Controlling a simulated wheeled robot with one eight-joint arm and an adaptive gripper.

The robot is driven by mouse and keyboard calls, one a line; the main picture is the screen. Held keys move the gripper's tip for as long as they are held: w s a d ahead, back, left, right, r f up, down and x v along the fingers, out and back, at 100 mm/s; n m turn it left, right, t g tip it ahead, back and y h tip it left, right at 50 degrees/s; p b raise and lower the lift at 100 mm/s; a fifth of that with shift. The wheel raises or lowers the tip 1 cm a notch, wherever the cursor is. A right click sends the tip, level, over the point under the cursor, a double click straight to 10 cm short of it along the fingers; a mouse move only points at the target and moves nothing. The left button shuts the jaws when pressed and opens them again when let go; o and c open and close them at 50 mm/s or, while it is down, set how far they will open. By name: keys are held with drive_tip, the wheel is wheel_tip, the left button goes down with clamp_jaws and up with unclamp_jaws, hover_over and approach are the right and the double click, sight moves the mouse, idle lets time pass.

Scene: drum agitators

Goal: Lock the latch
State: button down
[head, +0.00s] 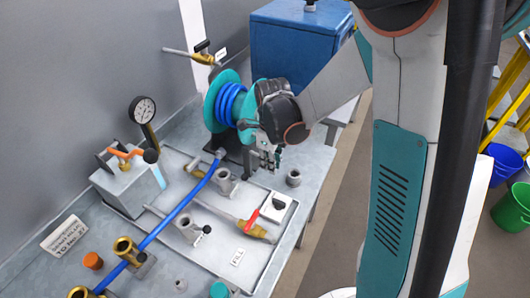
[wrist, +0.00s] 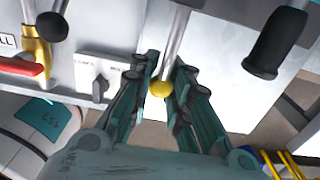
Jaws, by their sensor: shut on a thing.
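My gripper (head: 265,158) is low over the right part of the bench, just below the blue hose reel. In the wrist view its two fingers (wrist: 163,90) stand on either side of a grey metal rod (wrist: 177,40) with a yellow ball end (wrist: 162,89), and it is shut on this yellow-ended lever. The rod runs up out of the picture, so its mount is hidden. No part is clearly labelled as the latch; I cannot tell for certain that this lever is it. In the head view my gripper and arm hide the lever.
The reel (head: 222,103) stands behind my gripper. A white switch plate (wrist: 112,66) with a black knob and a red-handled valve (head: 253,218) are close by. A black handle (wrist: 275,42) is right of the fingers. A blue cabinet (head: 300,50) stands behind; buckets (head: 513,210) are right.

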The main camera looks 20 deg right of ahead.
drive_tip(key=shift+w, duration=0.1)
drive_tip(key=shift+w+a+f+b, duration=0.2)
drive_tip(key=shift+f+b, duration=0.35)
drive_tip(key=shift+f, duration=0.1)
drive_tip(key=shift+w+a+f+b, duration=0.15)
drive_tip(key=shift+a+f+b, duration=0.05)
drive_tip(key=shift+f+b, duration=0.4)
drive_tip(key=c, duration=1.4)
unclamp_jaws()
drive_tip(key=shift+c, duration=0.2)
drive_tip(key=shift+r+p, duration=3.2)
drive_tip(key=shift+r, duration=1.3)
